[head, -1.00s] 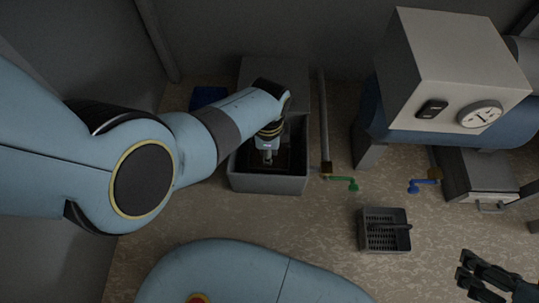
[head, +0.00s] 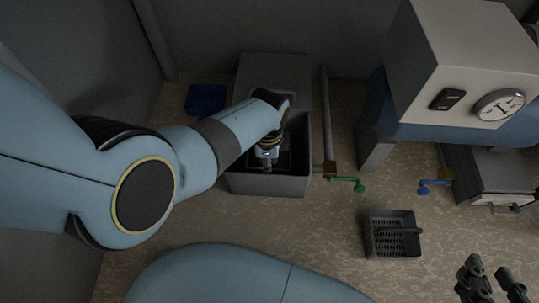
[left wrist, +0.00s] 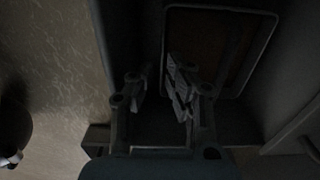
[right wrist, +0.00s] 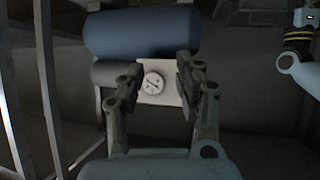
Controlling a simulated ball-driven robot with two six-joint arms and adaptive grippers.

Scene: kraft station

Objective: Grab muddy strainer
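My left gripper (head: 267,164) reaches down into a grey rectangular tub (head: 268,184). In the left wrist view its two fingers (left wrist: 158,84) are apart. A rounded rectangular frame with a dull brown inside, perhaps the muddy strainer (left wrist: 219,12), lies in the tub. Its left rim runs near the gap between the fingers; I cannot tell whether they touch it. A dark grey slotted basket with a handle (head: 392,247) stands on the counter right of the tub. My right gripper (head: 491,278) is open and empty at the lower right; its fingers (right wrist: 158,70) are apart in the right wrist view.
A pale box with a dial (head: 470,60) stands at the upper right. A blue container (head: 206,98) is behind my left arm. The front counter is clear around the basket.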

